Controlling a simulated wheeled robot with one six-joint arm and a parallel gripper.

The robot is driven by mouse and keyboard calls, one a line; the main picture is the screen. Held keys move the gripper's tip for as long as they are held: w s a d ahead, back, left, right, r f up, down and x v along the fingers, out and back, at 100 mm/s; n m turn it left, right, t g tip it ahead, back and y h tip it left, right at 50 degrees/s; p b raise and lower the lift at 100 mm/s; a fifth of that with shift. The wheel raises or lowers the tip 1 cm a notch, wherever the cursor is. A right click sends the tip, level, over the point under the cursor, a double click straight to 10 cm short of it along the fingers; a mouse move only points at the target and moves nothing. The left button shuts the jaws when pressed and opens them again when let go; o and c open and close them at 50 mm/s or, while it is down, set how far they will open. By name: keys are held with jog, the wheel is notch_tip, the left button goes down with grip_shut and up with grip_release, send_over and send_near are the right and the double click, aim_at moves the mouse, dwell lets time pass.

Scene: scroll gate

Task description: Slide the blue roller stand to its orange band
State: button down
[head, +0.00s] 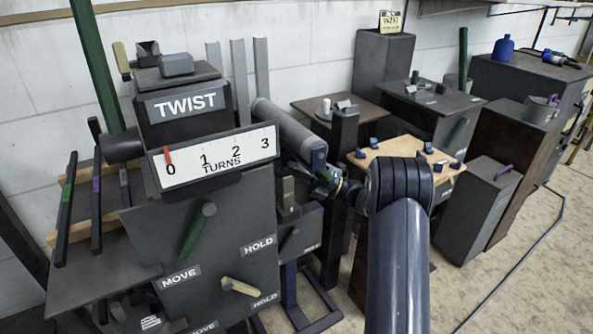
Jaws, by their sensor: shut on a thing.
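The blue roller stand shows as dark blue legs and feet (318,308) on the floor, right of the TWIST cabinet. A grey roller (285,130) with a blue end lies tilted above, its near end close to my gripper; whether it rests on this stand I cannot tell. My gripper (332,182) is small and partly hidden at the end of my dark arm, just below the roller's near end. It is shut on a small green part there, which looks like a handle. I cannot make out an orange band.
The TWIST cabinet (225,230) with a white 0 to 3 turns scale (215,157) stands close on the left. A light wooden table (405,147) with small dark blue blocks is behind my arm. Grey pedestals stand to the right; floor is clear at lower right.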

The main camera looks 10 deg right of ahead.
notch_tip(320, 180, up, 8)
jog(key=p, duration=0.6)
jog(key=shift+f, duration=0.35)
jog(key=c, duration=1.4)
grip_release()
jog(key=shift+f, duration=0.1)
